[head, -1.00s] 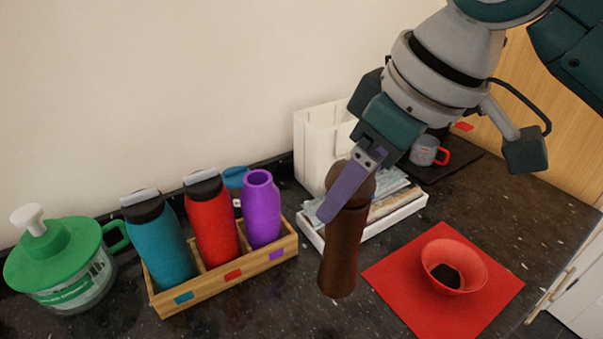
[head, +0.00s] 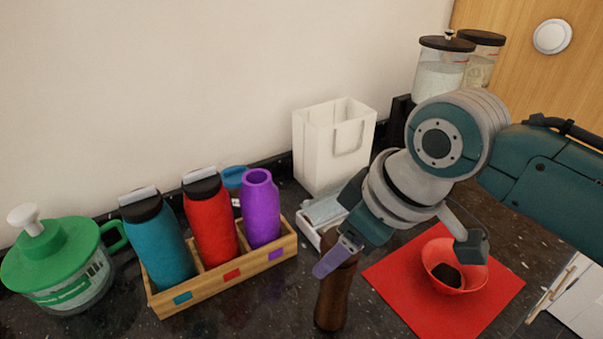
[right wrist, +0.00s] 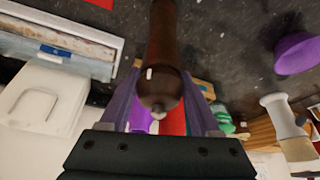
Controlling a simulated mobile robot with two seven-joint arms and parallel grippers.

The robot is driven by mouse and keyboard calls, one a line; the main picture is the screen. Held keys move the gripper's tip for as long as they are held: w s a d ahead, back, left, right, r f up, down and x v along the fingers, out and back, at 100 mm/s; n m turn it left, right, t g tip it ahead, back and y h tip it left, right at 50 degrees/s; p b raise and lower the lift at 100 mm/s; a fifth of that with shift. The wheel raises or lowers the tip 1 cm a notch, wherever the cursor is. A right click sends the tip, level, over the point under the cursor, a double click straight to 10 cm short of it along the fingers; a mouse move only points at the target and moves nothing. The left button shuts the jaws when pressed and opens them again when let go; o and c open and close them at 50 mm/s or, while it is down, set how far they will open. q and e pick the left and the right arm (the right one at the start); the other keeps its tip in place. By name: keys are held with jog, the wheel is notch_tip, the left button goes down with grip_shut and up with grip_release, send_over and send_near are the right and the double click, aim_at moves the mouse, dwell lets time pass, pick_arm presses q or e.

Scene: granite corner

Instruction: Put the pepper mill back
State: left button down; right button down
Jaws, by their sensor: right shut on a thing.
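The pepper mill (head: 332,296) is a dark brown wooden mill, roughly upright, in front of the bottle box's right end in the head view. My right gripper (head: 340,256) reaches down from the right and is shut on its upper part. In the right wrist view the mill (right wrist: 163,40) lies between the two purple fingers (right wrist: 160,103), its rounded top with a small light knob facing the camera. The gripper covers part of the mill's top in the head view. I cannot tell whether its base touches the counter. My left gripper is not in view.
A wooden box (head: 220,284) holds teal, red and purple bottles. A green-lidded jar (head: 60,265) stands left. A red bowl (head: 453,266) with dark contents sits on a red mat (head: 400,273). A white bag (head: 318,150) and white tray (head: 308,230) are behind.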

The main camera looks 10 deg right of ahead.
jog(key=shift+c, duration=0.6)
grip_release()
jog(key=shift+f, duration=0.1)
jog(key=shift+r, duration=0.35)
jog(key=p+v, duration=0.2)
jog(key=v, duration=1)
jog(key=s+d+f+m+h, duration=0.1)
jog(key=s+d+f+m, duration=0.1)
jog(key=s, duration=0.6)
jog(key=s+d+f+m+h, duration=0.1)
jog(key=s+d+f+m, duration=0.1)
jog(key=s, duration=0.6)
jog(key=shift+s+f+m+h, duration=0.3)
jog(key=shift+s+f+m, duration=0.1)
jog(key=shift+f+m, duration=0.5)
notch_tip(320, 180, up, 27)
jog(key=p, duration=2.6)
